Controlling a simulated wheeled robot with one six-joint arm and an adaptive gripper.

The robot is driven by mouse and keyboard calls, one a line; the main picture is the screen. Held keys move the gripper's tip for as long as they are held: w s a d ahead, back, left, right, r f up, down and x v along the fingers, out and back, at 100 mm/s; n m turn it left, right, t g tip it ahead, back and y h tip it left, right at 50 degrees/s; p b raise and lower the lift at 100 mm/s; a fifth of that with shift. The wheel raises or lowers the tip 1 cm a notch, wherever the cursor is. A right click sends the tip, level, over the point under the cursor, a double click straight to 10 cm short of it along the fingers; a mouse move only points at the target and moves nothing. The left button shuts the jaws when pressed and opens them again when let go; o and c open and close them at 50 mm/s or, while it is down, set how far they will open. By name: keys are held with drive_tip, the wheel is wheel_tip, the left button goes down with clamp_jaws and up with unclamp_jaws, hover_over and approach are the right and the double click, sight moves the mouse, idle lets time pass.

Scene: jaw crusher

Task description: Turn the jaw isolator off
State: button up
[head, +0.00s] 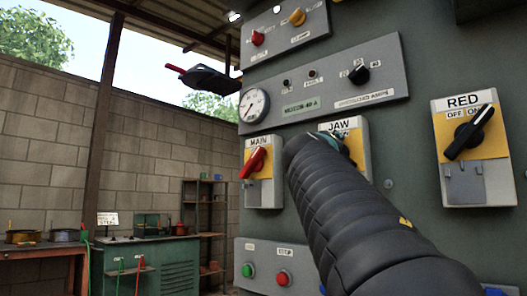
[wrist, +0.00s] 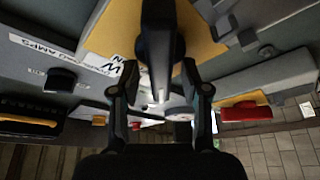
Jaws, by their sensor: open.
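The jaw isolator (head: 340,126) is a grey box with a yellow plate and a JAW label on the panel. In the head view my arm hides most of it, including its handle. In the wrist view its yellow plate (wrist: 113,27) and part of its label show close up. Its dark handle (wrist: 160,35) stands out toward the camera, in line with the gap between my fingers. My gripper (wrist: 158,80) is open, one finger on each side of the handle. I cannot tell whether the fingers touch it.
The MAIN isolator (head: 257,162) with a red handle is left of the jaw isolator. The RED isolator (head: 467,135) with a black handle is to the right. A gauge and knob panel (head: 335,88) is above. Green and red push buttons (head: 283,278) are below.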

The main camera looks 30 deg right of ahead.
drive_tip(key=v, duration=1.2)
idle(0.4)
drive_tip(key=w+a+f+g+y, duration=0.1)
drive_tip(key=a+f+y, duration=0.15)
drive_tip(key=f, duration=0.75)
drive_tip(key=w+a+f+n+g+y, duration=0.15)
drive_tip(key=f+y, duration=0.25)
drive_tip(key=f, duration=0.6)
drive_tip(key=w+a+f+g+y, duration=0.1)
drive_tip(key=f+y, duration=0.2)
drive_tip(key=f, duration=0.7)
drive_tip(key=s+a+f+g+y, duration=0.1)
drive_tip(key=s+a+f, duration=0.3)
drive_tip(key=f, duration=0.4)
drive_tip(key=s+a+f+g+y+p, duration=0.1)
drive_tip(key=s+a+f+y, duration=0.2)
drive_tip(key=f, duration=0.5)
drive_tip(key=s+a+f+g+y+p, duration=0.1)
drive_tip(key=s+a+f+g+y, duration=0.1)
drive_tip(key=s+a+f, duration=0.3)
wheel_tip(320, 180, down, 3)
drive_tip(key=shift+s+a+r+m+y, duration=0.1)
drive_tip(key=shift+s+a+m+y, duration=0.25)
drive_tip(key=shift+a, duration=0.5)
drive_tip(key=shift+w, duration=0.1)
